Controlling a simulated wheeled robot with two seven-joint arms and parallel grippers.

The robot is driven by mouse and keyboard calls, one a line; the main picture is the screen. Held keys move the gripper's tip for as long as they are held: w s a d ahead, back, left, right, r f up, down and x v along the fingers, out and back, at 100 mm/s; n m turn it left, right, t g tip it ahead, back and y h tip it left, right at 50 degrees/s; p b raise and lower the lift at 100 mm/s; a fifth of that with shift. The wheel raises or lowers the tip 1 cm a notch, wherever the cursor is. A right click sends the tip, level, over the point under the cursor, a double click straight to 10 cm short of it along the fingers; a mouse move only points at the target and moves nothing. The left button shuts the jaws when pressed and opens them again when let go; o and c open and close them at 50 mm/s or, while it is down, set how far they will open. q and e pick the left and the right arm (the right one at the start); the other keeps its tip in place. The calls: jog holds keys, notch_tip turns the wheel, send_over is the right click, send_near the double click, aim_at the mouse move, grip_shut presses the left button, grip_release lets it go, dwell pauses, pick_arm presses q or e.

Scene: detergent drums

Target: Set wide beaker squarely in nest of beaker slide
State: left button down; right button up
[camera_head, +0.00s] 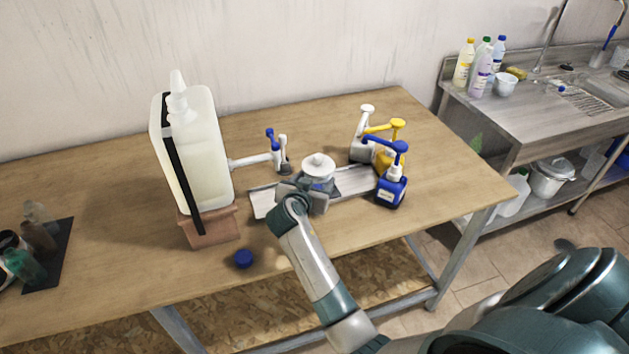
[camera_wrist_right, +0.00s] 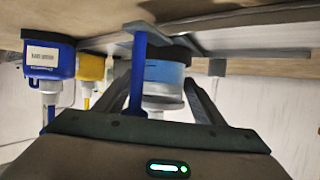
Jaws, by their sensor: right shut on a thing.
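The wide beaker (camera_head: 318,182) is a clear bluish cup with a white round top, over the middle of the beaker slide (camera_head: 265,202), a long pale rail on the table. My right gripper (camera_head: 305,195) is shut on the beaker from the near side. In the wrist view, which is upside down, the beaker (camera_wrist_right: 163,75) shows between the two dark fingers. A dark round part lies at its base, close to the slide; I cannot tell whether the beaker sits squarely in the nest. The nest is mostly hidden by beaker and gripper. My left gripper is not in view.
Several pump bottles, including a blue one (camera_head: 391,188), crowd the slide's right end. A large white drum (camera_head: 200,140) with a tap (camera_head: 255,160) stands left on a brown block. A blue cap (camera_head: 243,259) lies near the front edge. A dark mat with bottles is far left.

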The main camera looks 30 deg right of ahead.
dwell(0.3)
jog(key=o, duration=1.4)
jog(key=shift+c, duration=0.2)
